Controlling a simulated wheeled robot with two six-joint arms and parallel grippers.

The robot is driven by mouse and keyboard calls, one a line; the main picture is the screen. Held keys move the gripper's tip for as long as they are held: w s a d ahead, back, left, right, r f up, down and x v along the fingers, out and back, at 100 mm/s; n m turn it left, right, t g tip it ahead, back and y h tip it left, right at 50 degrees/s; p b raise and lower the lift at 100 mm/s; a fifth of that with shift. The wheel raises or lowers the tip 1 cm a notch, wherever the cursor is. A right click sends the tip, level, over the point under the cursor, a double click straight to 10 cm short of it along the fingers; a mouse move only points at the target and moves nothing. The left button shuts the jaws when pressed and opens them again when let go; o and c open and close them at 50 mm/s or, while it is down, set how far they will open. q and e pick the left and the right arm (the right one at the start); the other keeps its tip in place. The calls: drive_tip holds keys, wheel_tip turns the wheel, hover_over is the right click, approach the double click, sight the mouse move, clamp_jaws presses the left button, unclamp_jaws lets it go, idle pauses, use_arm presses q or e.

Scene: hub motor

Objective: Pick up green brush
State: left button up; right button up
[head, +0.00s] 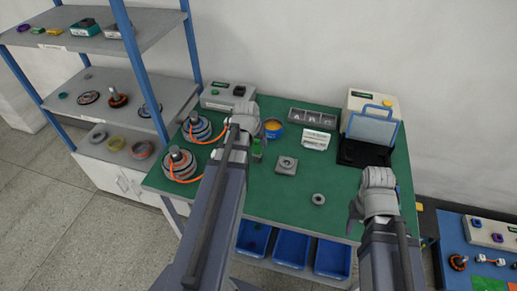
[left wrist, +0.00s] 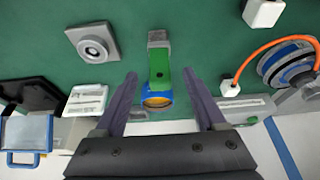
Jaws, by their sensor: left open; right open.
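The green brush (head: 257,146) stands or lies on the green table just right of my left gripper (head: 243,124) in the head view. In the left wrist view the brush (left wrist: 159,62) shows a green body with a grey end. It lies between the lines of the open left fingers (left wrist: 160,76), which do not touch it. A blue pot with yellow contents (head: 272,127) is close behind the brush. It also shows in the left wrist view (left wrist: 158,98), partly overlapped by the brush. My right gripper (head: 374,184) is open and empty near the table's right side.
Two motor hubs with orange cables (head: 182,163) are on the left of the table. A grey square block (head: 287,165) and a ring (head: 318,199) lie right of the brush. A labelled grey tray (head: 312,118) and a black open case (head: 362,152) are at the back. Shelves stand left.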

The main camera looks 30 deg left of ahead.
sight(258, 148)
use_arm(q)
drive_tip(key=shift+b+x, duration=3.5)
drive_tip(key=shift+x, duration=0.5)
drive_tip(key=shift+w+r, duration=0.15)
drive_tip(key=c, duration=1.1)
